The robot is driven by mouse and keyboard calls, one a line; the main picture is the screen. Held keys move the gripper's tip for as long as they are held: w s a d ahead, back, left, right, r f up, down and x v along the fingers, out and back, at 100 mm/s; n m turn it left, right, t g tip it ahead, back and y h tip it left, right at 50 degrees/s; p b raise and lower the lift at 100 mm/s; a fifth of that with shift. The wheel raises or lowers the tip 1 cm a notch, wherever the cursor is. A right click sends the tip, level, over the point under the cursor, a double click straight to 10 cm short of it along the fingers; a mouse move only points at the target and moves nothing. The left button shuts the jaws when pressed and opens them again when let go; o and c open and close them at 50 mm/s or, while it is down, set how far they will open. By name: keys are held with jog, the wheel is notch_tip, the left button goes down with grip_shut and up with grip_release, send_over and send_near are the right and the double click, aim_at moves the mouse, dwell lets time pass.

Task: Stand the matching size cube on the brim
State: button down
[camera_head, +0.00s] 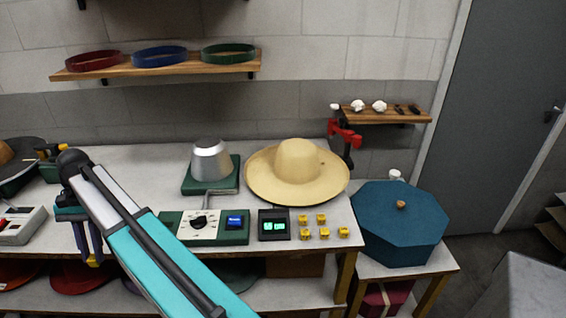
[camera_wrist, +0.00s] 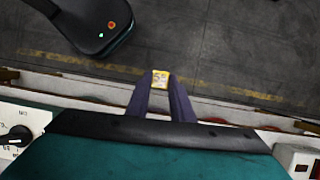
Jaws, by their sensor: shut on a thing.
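My gripper (camera_head: 93,258) hangs at the left in the head view, in front of the bench edge, far from the hat. It is shut on a yellow cube, which shows between the fingertips in the wrist view (camera_wrist: 160,80); its dark marking is too small to read. The straw hat (camera_head: 297,158) sits at the right of the bench, its wide brim (camera_head: 264,180) around the crown. Several other yellow cubes (camera_head: 325,232) lie on the bench in front of the hat. A black display (camera_head: 274,226) with green characters, not clearly legible, stands beside them.
A metal block (camera_head: 210,160) on a green base and a control box (camera_head: 200,228) with dial and blue switch stand left of the hat. A blue octagonal box (camera_head: 400,225) is at the right. Shelves hang above; hat bands (camera_head: 160,56) lie on one.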

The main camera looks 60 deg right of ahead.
jog(key=s+d+r+m+t+p, duration=0.1)
jog(key=s+d+m+p, duration=0.2)
jog(key=d, duration=0.7)
jog(key=s+d+r+m+t+p, duration=0.15)
jog(key=d+m, duration=0.35)
jog(key=d, duration=0.6)
jog(key=s+d+r+m+t+p, duration=0.1)
jog(key=s+d+m+t+p, duration=0.15)
jog(key=d, duration=0.75)
jog(key=s+d+r+m+t+h+p, duration=0.1)
jog(key=s+d+m+p, duration=0.3)
jog(key=s+d, duration=0.6)
jog(key=s+d+r+m+t+h+p, duration=0.1)
jog(key=s+d+m+p, duration=0.3)
jog(key=d, duration=1.2)
jog(key=s+r+m, duration=0.1)
jog(key=s+m, duration=0.3)
jog(key=s, duration=0.2)
jog(key=shift+s, duration=0.35)
jog(key=shift+f, duration=0.25)
jog(key=shift+f+b, duration=2.25)
jog(key=shift+f, duration=0.65)
jog(key=shift+f+b, duration=0.35)
jog(key=shift+f, duration=0.8)
jog(key=shift+f, duration=0.9)
